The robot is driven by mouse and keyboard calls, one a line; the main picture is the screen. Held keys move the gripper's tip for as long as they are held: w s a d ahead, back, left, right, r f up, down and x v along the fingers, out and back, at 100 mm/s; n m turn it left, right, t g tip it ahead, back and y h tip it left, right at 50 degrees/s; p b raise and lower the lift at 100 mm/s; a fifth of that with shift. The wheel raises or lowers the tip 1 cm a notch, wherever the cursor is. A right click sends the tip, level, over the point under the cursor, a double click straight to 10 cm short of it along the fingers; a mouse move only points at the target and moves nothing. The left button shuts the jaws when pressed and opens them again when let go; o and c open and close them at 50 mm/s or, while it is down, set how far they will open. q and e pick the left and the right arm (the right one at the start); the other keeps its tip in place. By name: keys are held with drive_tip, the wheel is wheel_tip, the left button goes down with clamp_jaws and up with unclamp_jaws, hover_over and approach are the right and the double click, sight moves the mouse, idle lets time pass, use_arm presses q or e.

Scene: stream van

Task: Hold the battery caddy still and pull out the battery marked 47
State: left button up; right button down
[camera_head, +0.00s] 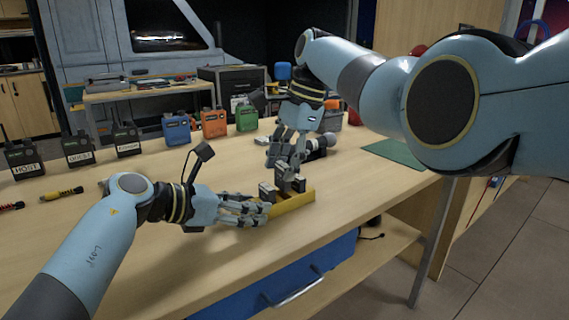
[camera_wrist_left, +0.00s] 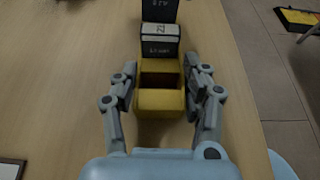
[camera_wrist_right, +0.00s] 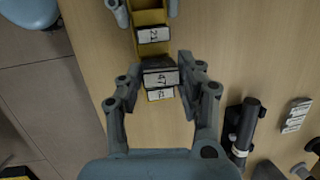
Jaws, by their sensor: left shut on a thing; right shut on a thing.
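The yellow battery caddy (camera_head: 298,202) sits near the table's front edge. My left gripper (camera_head: 262,212) is shut on the caddy, one finger along each side of its end; the left wrist view shows an empty slot there (camera_wrist_left: 160,80). Dark batteries with white labels stand in the caddy. The battery marked 47 (camera_wrist_right: 160,78) is between the fingers of my right gripper (camera_wrist_right: 160,90), which is shut on it from above. A battery marked 21 (camera_wrist_right: 152,35) stands in the caddy, and another label shows just below the 47.
Labelled black radios (camera_head: 78,148) and blue, orange and green devices (camera_head: 214,124) stand along the back. A green mat (camera_head: 397,152) lies at the right. A dark cylindrical object (camera_wrist_right: 245,125) lies beside my right gripper.

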drive_tip(key=shift+r, duration=0.1)
drive_tip(key=shift+r, duration=1.4)
use_arm(q)
drive_tip(key=o, duration=1.2)
drive_tip(key=shift+o, duration=0.2)
